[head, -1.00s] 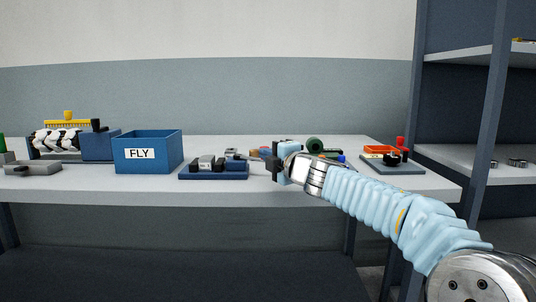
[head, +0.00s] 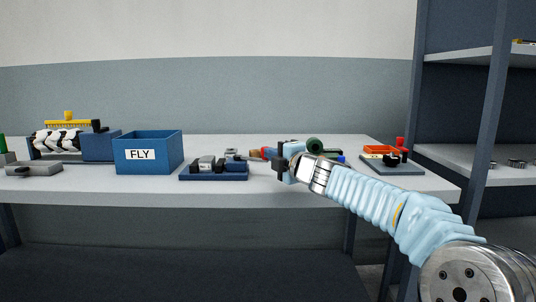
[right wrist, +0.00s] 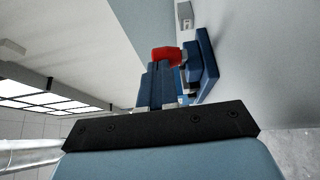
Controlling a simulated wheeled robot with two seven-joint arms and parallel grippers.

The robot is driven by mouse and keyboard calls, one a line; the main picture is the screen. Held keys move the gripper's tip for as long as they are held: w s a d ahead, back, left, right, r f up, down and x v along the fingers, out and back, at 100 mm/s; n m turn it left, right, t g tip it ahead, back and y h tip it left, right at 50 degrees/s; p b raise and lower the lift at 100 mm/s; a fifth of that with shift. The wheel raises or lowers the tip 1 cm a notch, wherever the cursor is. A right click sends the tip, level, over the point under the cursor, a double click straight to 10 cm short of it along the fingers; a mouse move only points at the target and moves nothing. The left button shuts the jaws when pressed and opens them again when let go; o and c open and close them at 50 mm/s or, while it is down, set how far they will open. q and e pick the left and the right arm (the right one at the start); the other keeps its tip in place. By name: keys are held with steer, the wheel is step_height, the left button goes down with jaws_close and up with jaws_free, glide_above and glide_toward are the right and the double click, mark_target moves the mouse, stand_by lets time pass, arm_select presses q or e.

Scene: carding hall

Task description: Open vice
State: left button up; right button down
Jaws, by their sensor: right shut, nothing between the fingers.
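The vice (head: 213,174), with a dark blue base and grey and black blocks on it, sits near the front of the table. My right gripper (head: 269,153) is just right of the knob, shut and empty, pointing left toward the vice. In the right wrist view its blue fingers (right wrist: 158,72) are together. I cannot tell whether they touch the knob. My left gripper is not in view.
A blue box labelled FLY (head: 148,155) stands left of the vice. A grey fixture (head: 33,169) lies farther left. Behind my right gripper is a green roll (head: 314,145). A grey board with red parts (head: 393,166) is at the right end. Shelving (head: 490,110) stands right.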

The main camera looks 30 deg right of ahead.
steer(key=shift+w+d+r+p, duration=0.1)
steer(key=shift+w+d+p, duration=0.25)
steer(key=shift+d+p, duration=0.2)
steer(key=shift+w+d+r+p, duration=0.1)
steer(key=shift+w+d+p, duration=0.2)
steer(key=shift+d+p, duration=0.25)
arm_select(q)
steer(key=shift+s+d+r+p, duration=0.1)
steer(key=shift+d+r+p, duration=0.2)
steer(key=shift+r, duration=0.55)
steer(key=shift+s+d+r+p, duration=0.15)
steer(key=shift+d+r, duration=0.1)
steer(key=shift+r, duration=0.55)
arm_select(e)
steer(key=shift+w+d+f, duration=0.2)
steer(key=shift+w+d, duration=0.35)
steer(key=shift+d, duration=0.25)
